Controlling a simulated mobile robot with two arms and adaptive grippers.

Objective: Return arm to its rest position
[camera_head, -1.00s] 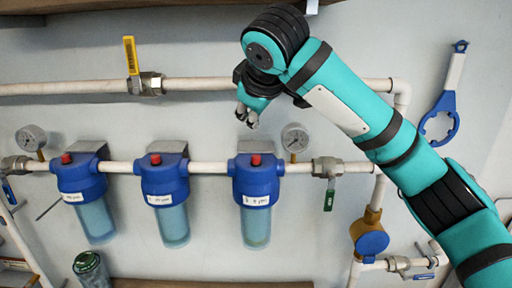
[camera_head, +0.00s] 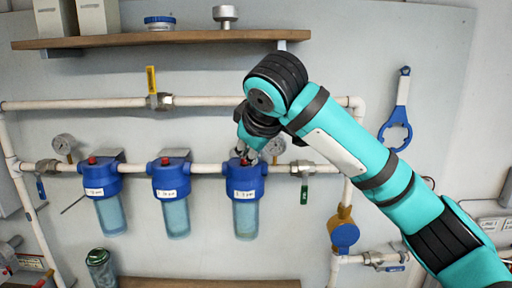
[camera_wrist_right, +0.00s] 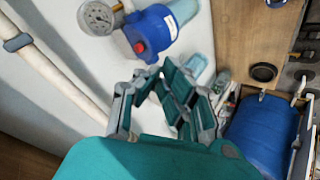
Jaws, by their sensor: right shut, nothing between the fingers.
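My right arm (camera_head: 340,145) comes in from the right in the head view and bends down at its dark wrist joint. My right gripper (camera_head: 262,155) hangs in front of the panel, by the top of the right blue filter housing (camera_head: 246,179) with its red button. I cannot tell from the head view whether it touches the housing. In the right wrist view, the gripper (camera_wrist_right: 160,74) is shut and empty, with a blue housing (camera_wrist_right: 150,33) and red button beyond it. My left gripper is not in view.
Two more blue filter housings (camera_head: 171,178) (camera_head: 102,178) hang to the left on the white pipe. A wooden shelf (camera_head: 160,39) with boxes spans the top. A blue wrench (camera_head: 396,125) hangs at right. A brass meter (camera_head: 343,230) sits below my arm.

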